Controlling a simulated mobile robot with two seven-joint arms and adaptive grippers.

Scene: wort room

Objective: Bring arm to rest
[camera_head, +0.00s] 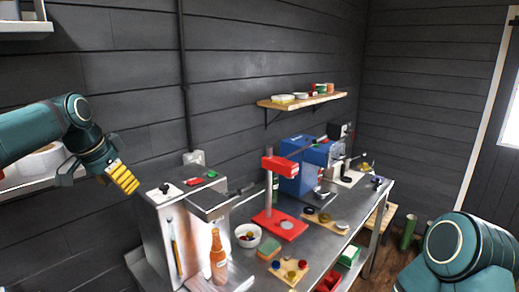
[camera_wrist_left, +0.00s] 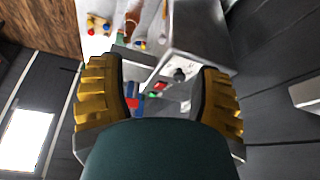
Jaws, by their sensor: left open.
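My left arm comes in from the left in the head view. Its yellow-fingered left gripper (camera_head: 123,178) hangs in the air to the left of the steel machine (camera_head: 190,235), apart from it and above its top. In the left wrist view the two yellow fingers of the left gripper (camera_wrist_left: 158,100) stand wide apart with nothing held between them. The bench and steel machine show beyond the fingers there. Part of my right arm shows at the lower right of the head view, but its gripper is out of frame.
A brown bottle (camera_head: 218,256) stands before the machine. A white bowl (camera_head: 247,236), a red press (camera_head: 279,222) and a blue machine (camera_head: 306,165) stand on the steel bench. A wooden wall shelf (camera_head: 301,99) is above. Dark plank walls lie behind my left gripper.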

